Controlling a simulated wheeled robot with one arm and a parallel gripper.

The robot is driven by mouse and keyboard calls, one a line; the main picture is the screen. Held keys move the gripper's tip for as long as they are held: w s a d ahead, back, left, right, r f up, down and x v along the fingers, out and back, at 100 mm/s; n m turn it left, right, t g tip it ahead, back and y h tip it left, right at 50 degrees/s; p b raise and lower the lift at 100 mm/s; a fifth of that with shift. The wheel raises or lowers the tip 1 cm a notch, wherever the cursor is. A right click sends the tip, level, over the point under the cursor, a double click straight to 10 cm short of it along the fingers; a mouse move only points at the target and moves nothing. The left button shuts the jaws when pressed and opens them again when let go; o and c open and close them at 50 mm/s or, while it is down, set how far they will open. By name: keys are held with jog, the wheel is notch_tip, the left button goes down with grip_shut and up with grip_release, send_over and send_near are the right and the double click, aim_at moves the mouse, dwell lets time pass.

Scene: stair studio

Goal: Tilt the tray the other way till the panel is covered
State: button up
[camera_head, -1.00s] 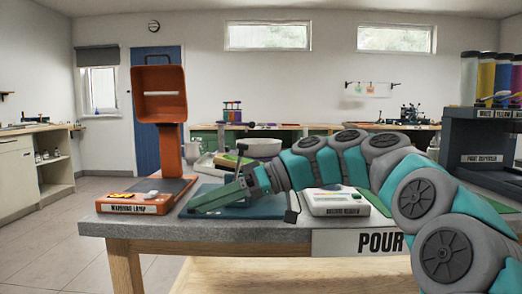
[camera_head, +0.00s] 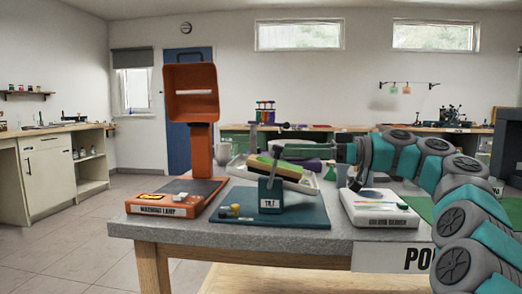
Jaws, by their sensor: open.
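A tilting tray (camera_head: 303,184) rests on a stand (camera_head: 270,192) with a blue base (camera_head: 300,212), on the table. The tray slopes down to the right. The panel (camera_head: 262,163) in it shows a tan-yellow part at left and green (camera_head: 287,169) toward the right. The stand's upright hides part of the tray. My gripper (camera_head: 345,154) is to the right of the tray, above the scale-like device. It is open and seen side-on, with nothing visible in it; its fingertips are hard to make out.
An orange warming lamp (camera_head: 191,92) stands to the left of the tray. A white device (camera_head: 378,206) sits to its right. Small orange and yellow items (camera_head: 230,210) lie on the blue base. A purple patch (camera_head: 312,164) shows behind the tray. The table's front edge (camera_head: 230,234) is close.

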jog(key=a, duration=0.7)
grip_shut()
dwell(0.4)
dwell(0.9)
